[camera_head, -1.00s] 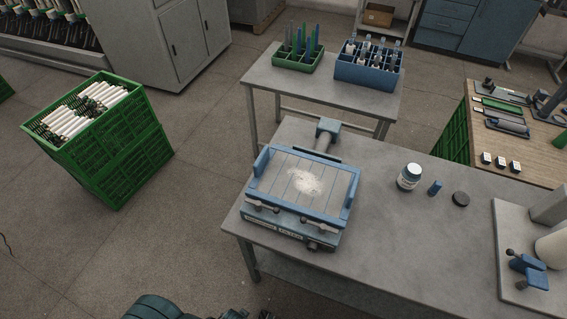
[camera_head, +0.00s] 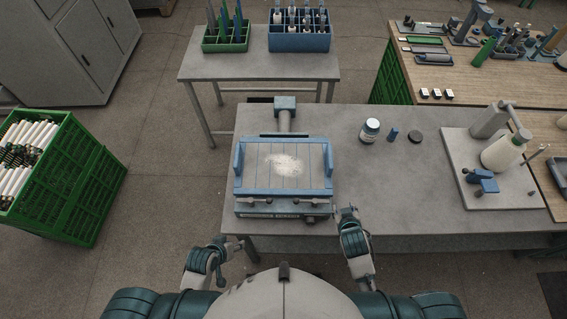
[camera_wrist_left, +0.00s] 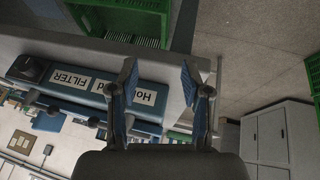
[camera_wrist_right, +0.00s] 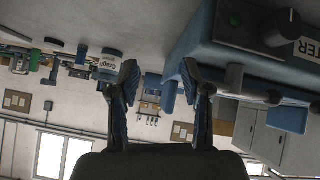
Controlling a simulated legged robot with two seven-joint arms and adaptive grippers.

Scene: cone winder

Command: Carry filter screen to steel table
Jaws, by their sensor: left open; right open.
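The filter screen (camera_head: 265,178), a slatted panel with pale lint on it, lies in a blue-framed filter unit (camera_head: 238,190) on the large grey table (camera_head: 400,185). A smaller grey table (camera_head: 255,68) stands behind. I cannot tell which table is the steel one. My left gripper (camera_head: 240,246) is open and empty, in front of the table's left end. My right gripper (camera_head: 347,211) is open and empty, by the unit's front right corner. The unit's FILTER label (camera_wrist_left: 72,80) shows in the left wrist view; its blue side (camera_wrist_right: 235,62) fills the upper right of the right wrist view.
A jar (camera_head: 370,130), a blue bottle (camera_head: 393,135) and a dark disc (camera_head: 415,136) stand right of the unit. A grey plate (camera_head: 465,155) with a cone fixture lies further right. Green (camera_head: 225,45) and blue (camera_head: 300,42) racks occupy the back table. A green crate (camera_head: 60,215) stands on the left floor.

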